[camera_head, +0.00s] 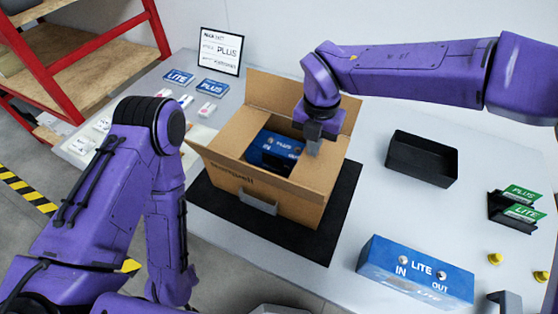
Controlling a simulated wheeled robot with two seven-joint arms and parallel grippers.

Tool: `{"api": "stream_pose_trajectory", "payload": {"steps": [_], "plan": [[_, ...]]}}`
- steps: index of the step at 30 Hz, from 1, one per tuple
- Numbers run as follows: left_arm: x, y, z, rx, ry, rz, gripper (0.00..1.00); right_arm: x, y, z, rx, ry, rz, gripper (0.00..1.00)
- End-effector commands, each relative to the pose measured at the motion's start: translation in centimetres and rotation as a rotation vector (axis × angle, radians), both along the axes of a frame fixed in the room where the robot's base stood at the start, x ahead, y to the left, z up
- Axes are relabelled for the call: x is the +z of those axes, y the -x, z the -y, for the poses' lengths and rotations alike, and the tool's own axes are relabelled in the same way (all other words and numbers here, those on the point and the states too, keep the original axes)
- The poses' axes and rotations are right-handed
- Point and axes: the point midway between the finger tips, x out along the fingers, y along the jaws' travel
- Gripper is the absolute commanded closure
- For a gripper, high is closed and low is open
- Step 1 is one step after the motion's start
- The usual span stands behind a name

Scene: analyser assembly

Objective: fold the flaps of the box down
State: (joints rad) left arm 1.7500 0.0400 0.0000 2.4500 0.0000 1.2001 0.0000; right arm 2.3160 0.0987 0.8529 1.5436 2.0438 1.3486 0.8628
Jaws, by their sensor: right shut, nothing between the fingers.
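The open brown cardboard box (228,178) stands on a black mat. Its back flap (268,88) stands up along the far side, and a left flap (200,152) sticks outward. The state of the front and right flaps is hard to tell. A blue PLUS analyser (262,148) with IN and OUT marks lies inside the box. My right gripper (314,147) is shut and empty, pointing down over the box's right part, close to the right edge; contact cannot be told. My left arm reaches down at the left of the box, and its gripper is not visible.
A black mat (330,222) lies under the box. To the right are a black tray (421,160), a blue LITE analyser (415,273) and a holder with green cards (515,205). Blue cards (212,88) and a framed sign (221,50) are behind.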

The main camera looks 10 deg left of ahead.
Motion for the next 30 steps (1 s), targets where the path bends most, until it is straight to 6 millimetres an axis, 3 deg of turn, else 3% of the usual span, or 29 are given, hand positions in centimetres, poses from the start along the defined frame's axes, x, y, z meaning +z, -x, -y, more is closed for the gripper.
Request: {"api": "stream_pose_trajectory", "payload": {"steps": [3,30], "plan": [[-0.90,0.00,0.01,0.000,0.000,0.000,1.00,-1.33,-0.10,-0.50,0.001,-0.001,-0.002,1.00],[-1.11,0.00,0.00,0.000,0.000,0.000,1.00,-1.70,-0.11,-0.51,0.000,0.000,-0.001,1.00]]}}
